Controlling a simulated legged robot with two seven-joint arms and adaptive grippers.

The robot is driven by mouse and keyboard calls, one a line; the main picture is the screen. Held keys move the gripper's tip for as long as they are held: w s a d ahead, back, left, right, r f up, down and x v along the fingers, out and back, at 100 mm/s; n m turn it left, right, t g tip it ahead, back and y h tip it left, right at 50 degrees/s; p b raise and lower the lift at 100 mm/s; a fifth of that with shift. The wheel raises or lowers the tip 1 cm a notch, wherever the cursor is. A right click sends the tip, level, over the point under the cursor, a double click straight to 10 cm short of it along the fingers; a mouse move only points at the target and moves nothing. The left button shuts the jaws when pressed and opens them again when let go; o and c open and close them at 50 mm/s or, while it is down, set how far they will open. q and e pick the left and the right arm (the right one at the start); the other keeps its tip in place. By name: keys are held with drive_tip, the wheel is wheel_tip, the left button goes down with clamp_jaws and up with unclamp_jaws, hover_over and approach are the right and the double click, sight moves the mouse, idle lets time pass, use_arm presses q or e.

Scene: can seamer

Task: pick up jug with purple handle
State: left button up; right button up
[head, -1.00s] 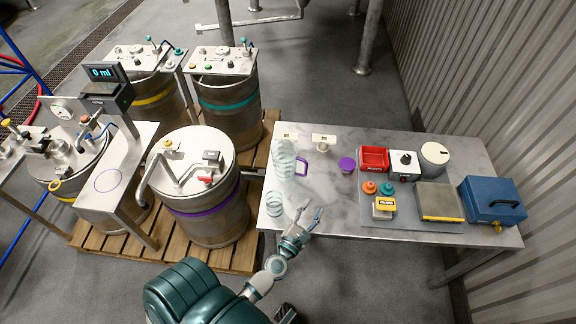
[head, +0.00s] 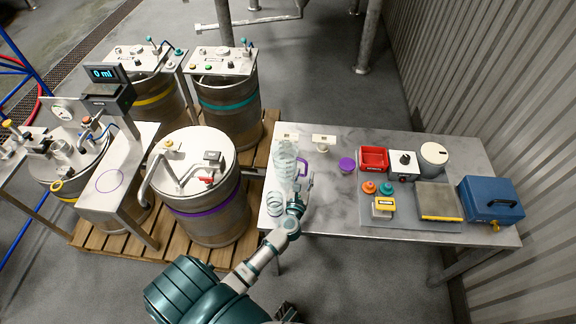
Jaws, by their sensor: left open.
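The clear jug (head: 285,160) with a purple handle (head: 302,168) stands upright at the left end of the metal table. Its handle faces right. My left gripper (head: 304,182) is open just in front of the handle, fingers pointing toward the back of the table. I cannot tell whether a finger touches the handle. The lower part of the jug is partly hidden by the gripper. My right gripper is not in view.
A smaller clear container (head: 274,203) stands left of my gripper. A purple lid (head: 346,164), a red bin (head: 374,158) and a blue case (head: 491,201) lie further right on the table (head: 330,212). A keg with a purple band (head: 207,212) stands close left.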

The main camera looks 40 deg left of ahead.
sight(306, 168)
use_arm(q)
drive_tip(key=x, duration=0.4)
drive_tip(key=shift+w+a, duration=0.1)
drive_tip(key=shift+w, duration=0.25)
clamp_jaws()
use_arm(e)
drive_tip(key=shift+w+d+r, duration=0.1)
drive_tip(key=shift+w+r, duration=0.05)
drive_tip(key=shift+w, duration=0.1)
use_arm(q)
drive_tip(key=shift+r, duration=0.1)
